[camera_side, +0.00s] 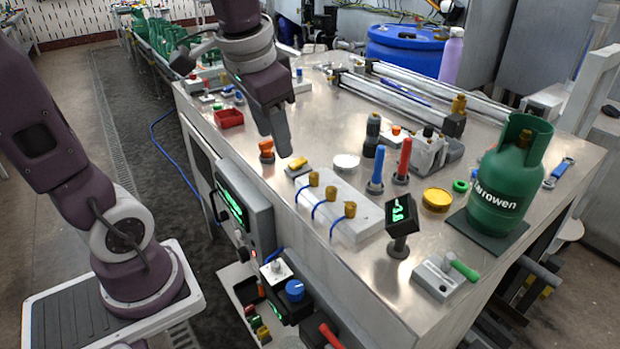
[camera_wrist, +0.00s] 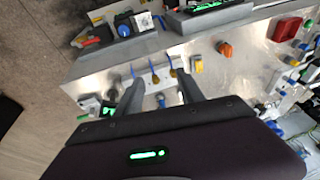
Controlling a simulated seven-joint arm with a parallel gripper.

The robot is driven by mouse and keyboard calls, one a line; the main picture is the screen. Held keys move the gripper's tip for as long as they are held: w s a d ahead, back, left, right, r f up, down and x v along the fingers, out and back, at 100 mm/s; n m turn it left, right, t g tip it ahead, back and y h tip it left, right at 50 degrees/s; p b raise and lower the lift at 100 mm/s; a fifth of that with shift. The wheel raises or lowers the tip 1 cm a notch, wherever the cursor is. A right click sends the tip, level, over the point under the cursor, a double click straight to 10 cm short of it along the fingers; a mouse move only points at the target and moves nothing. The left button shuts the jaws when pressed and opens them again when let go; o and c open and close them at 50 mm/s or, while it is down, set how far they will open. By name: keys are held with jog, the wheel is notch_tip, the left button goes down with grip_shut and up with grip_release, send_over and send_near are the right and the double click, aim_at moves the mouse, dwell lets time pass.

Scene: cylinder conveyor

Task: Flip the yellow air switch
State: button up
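The yellow air switch (camera_side: 298,163) is a small yellow lever on a low pale block near the front edge of the steel bench. In the wrist view, the yellow switch (camera_wrist: 198,64) lies just right of the right fingertip. My gripper (camera_side: 279,138) hangs in the side view above the bench, left of the switch, with its fingers pointing down. No contact with the switch shows. In the wrist view, my gripper (camera_wrist: 161,77) has its two fingers spread apart with nothing held between them.
An orange knob (camera_side: 266,150) stands left of the switch. A white block with brass fittings and blue hoses (camera_side: 342,220) lies to its right. A green display on a post (camera_side: 402,222), blue handle (camera_side: 377,166) and red handle (camera_side: 404,160) stand farther right. A red tray (camera_side: 229,118) is at left.

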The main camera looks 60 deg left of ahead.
jog(key=w+a+f+g, duration=0.2)
jog(key=w+a+f, duration=0.2)
jog(key=w+a, duration=0.45)
jog(key=g+h, duration=0.1)
jog(key=h, duration=0.1)
send_over(298, 162)
notch_tip(298, 162, down, 7)
jog(key=shift+a+r, duration=0.1)
jog(key=shift+a, duration=0.05)
notch_tip(298, 162, down, 6)
jog(key=shift+r, duration=0.1)
jog(key=shift+f, duration=0.4)
